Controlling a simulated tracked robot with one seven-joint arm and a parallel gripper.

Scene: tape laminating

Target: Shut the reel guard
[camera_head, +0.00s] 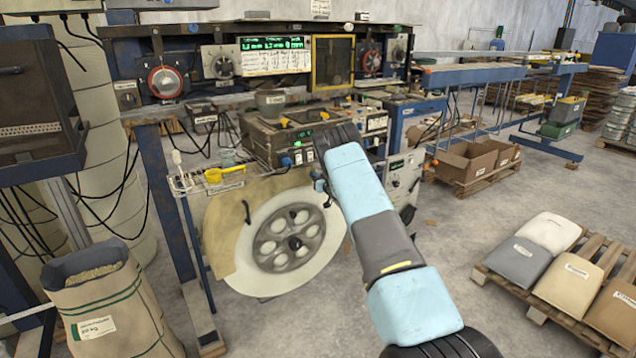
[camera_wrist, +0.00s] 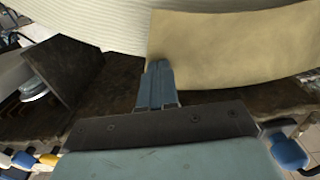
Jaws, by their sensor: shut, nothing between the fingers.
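The reel (camera_head: 322,250) is a large pale disc with a grey spoked hub, low under the machine in the head view. A tan curved panel with a small dark handle, which looks like the reel guard (camera_head: 218,235), stands at its left; most of the reel's face is uncovered. In the wrist view a tan curved panel (camera_wrist: 240,45), apparently the guard, lies beyond my gripper (camera_wrist: 159,66), beside a pale ribbed surface (camera_wrist: 90,18). My gripper is shut and empty, its fingertips overlapping the panel's lower left corner; I cannot tell if they touch. The head view hides the fingers.
A wire shelf with a yellow scoop (camera_head: 222,174) juts out above the guard. A blue post (camera_head: 165,205) stands to the left. A sack (camera_head: 110,310) is at lower left and a pallet (camera_head: 540,308) at right.

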